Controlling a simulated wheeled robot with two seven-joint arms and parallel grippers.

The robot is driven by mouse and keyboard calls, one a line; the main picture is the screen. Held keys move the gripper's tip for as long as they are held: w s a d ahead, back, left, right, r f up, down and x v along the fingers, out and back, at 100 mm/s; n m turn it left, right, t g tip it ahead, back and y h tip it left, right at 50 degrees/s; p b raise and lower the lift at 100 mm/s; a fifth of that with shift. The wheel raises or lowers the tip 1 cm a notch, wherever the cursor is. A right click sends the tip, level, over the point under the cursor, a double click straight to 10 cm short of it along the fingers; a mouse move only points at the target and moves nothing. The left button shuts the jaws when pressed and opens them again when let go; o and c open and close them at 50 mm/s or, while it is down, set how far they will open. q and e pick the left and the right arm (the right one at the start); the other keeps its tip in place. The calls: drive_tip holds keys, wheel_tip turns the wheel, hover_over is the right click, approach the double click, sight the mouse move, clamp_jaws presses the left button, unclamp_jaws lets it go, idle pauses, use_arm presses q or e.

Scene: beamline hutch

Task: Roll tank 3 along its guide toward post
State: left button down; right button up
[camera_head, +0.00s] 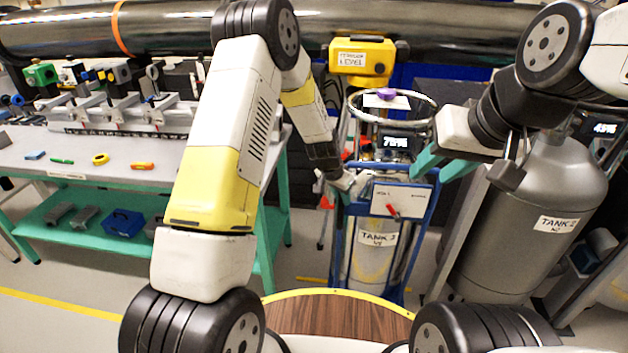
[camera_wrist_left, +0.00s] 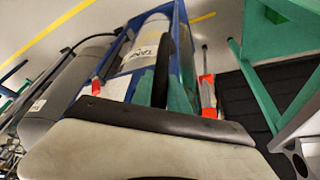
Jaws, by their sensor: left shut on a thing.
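Tank 3 (camera_head: 371,265) appears to be the pale cylinder standing upright in a blue wheeled frame (camera_head: 347,240), in the middle of the head view; its label digit is hard to read. Its label and cylinder also show in the left wrist view (camera_wrist_left: 150,42). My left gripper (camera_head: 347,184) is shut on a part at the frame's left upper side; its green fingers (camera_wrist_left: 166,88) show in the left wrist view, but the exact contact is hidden. My right gripper (camera_head: 436,168) has its green fingers apart at the frame's right upper side. I cannot make out the guide or post.
A large grey tank labelled 2 (camera_head: 535,215) stands close on the right. A green-framed bench (camera_head: 130,178) with tools is on the left. A yellow level device (camera_head: 362,62) stands behind the frame. Yellow floor lines (camera_head: 60,305) mark the left floor, which is clear.

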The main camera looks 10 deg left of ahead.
use_arm(q)
drive_tip(key=d, duration=0.9)
drive_tip(key=shift+s+d+f, duration=0.1)
drive_tip(key=shift+s+d, duration=0.1)
drive_tip(key=shift+d, duration=0.2)
drive_tip(key=shift+a, duration=0.1)
drive_tip(key=c, duration=1.3)
unclamp_jaws()
drive_tip(key=shift+r, duration=0.45)
drive_tip(key=v, duration=0.7)
